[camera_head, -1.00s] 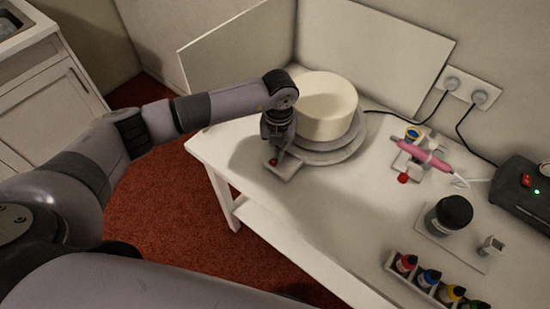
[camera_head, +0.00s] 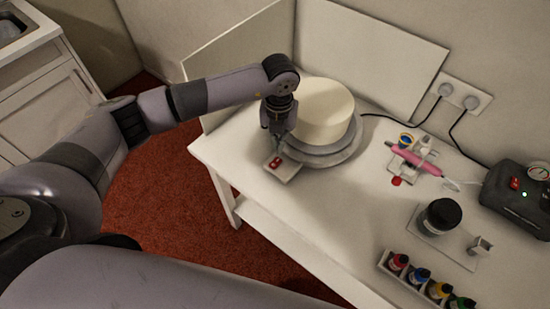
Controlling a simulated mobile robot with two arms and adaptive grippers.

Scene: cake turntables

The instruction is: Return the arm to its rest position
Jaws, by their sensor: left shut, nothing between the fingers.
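My left arm comes in from the left, and my left gripper (camera_head: 277,132) points down over the table's left part, in front of the cake. It is shut and empty. Just below and in front of it lies a small white switch box (camera_head: 284,168) with a red switch, now in plain sight. A white cake (camera_head: 326,108) sits on a grey turntable (camera_head: 335,153) right beside the gripper; whether they touch cannot be told. My right gripper is not in view.
The white table (camera_head: 290,225) also holds a pink airbrush (camera_head: 417,161) on a stand, a black-lidded jar (camera_head: 441,217), a rack of several colour bottles (camera_head: 387,266) and a black compressor (camera_head: 515,200). White panels (camera_head: 375,60) stand behind the cake. Red carpet lies left of the table.

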